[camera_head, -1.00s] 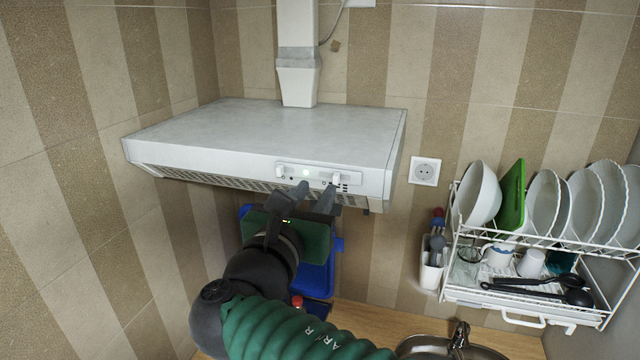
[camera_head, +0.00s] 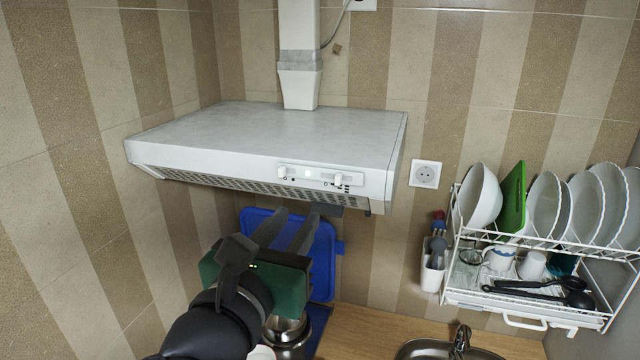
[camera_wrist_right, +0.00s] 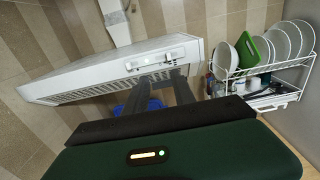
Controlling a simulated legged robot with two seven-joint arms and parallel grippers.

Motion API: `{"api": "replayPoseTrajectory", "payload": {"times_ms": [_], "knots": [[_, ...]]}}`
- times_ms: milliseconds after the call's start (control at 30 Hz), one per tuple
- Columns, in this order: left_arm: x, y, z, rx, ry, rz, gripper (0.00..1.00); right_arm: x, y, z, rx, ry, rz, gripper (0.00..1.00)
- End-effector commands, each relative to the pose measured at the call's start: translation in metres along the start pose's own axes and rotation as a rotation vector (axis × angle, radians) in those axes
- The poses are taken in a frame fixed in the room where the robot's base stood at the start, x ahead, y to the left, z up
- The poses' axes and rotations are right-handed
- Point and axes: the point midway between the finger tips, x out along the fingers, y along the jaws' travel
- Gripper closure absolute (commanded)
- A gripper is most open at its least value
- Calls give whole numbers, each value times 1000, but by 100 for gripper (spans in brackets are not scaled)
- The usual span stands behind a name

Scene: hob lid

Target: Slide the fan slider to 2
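The white range hood (camera_head: 230,153) is on the wall, with a control panel (camera_head: 318,176) on its front right. The panel carries a left white slider knob (camera_head: 282,171), a small lit spot (camera_head: 308,174) and a right white slider knob (camera_head: 338,180). The markings are too small to read, so I cannot tell which knob is the fan slider. My right gripper (camera_head: 297,214) is below the panel, apart from both knobs. Its two dark fingers are spread with nothing between them; they also show in the right wrist view (camera_wrist_right: 160,82). My left gripper is not in view.
A blue tray (camera_head: 322,262) leans on the wall behind my gripper. A metal pot (camera_head: 288,332) stands below. A dish rack (camera_head: 540,238) with plates is at the right, near a wall socket (camera_head: 425,174). The space before the hood panel is clear.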

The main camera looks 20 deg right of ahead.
Motion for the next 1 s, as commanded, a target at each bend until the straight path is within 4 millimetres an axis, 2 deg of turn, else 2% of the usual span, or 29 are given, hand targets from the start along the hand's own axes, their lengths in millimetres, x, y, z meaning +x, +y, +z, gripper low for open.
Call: {"api": "replayPoseTrajectory", "payload": {"times_ms": [700, 1000], "knots": [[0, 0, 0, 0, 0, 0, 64, -59, 0, 0, 0, 0, 2, 69], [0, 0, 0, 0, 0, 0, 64, -61, 0, 0, 0, 0, 0, 69]]}}
